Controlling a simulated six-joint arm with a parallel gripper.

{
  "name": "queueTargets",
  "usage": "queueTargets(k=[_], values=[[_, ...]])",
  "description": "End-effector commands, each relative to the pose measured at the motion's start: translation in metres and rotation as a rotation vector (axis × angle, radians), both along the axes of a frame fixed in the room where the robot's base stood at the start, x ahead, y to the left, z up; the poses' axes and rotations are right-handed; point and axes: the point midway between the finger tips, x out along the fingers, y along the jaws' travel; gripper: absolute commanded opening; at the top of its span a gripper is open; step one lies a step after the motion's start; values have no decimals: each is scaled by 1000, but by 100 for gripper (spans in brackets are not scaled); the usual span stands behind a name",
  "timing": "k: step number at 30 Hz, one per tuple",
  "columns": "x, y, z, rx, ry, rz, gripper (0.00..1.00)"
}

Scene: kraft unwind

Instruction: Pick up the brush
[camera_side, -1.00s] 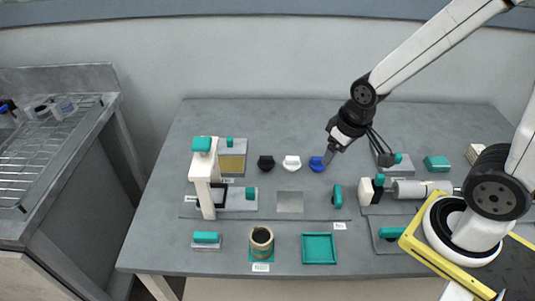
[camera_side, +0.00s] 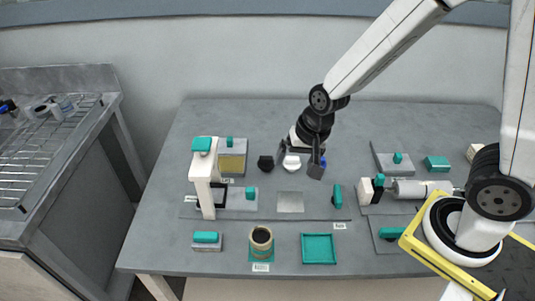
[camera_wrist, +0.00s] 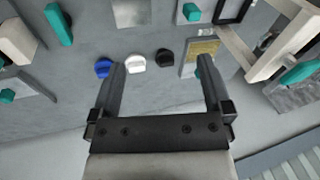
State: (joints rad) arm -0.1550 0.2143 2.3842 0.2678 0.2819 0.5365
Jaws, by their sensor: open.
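I cannot tell for certain which thing is the brush. A teal-topped grey block (camera_side: 206,239), possibly the brush, lies at the front left of the table in the side view. My gripper (camera_side: 300,158) is open and empty over the back middle of the table, well apart from that block. In the wrist view my gripper (camera_wrist: 160,68) has a white knob (camera_wrist: 135,63) and a black knob (camera_wrist: 165,57) between its fingers in the picture. A blue knob (camera_wrist: 103,68) is partly behind the left finger. I see no contact.
A white post with a teal cap (camera_side: 203,170) stands on the left. A brown roll (camera_side: 261,240) and a teal tray (camera_side: 318,249) are at the front. A grey cylinder (camera_side: 412,189) lies on the right. The back left of the table is clear.

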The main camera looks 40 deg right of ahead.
Motion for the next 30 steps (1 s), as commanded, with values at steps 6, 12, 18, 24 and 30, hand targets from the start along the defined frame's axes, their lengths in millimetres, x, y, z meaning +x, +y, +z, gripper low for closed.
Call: queueTargets(k=[6, 12, 18, 24, 30], values=[[26, 45, -19, 149, 45, -349, 100], [44, 87, -39, 276, 104, -676, 100], [56, 129, -62, 392, 174, -1004, 100], [61, 169, -86, 487, 246, -1313, 100], [61, 195, -104, 549, 296, -1536, 100]])
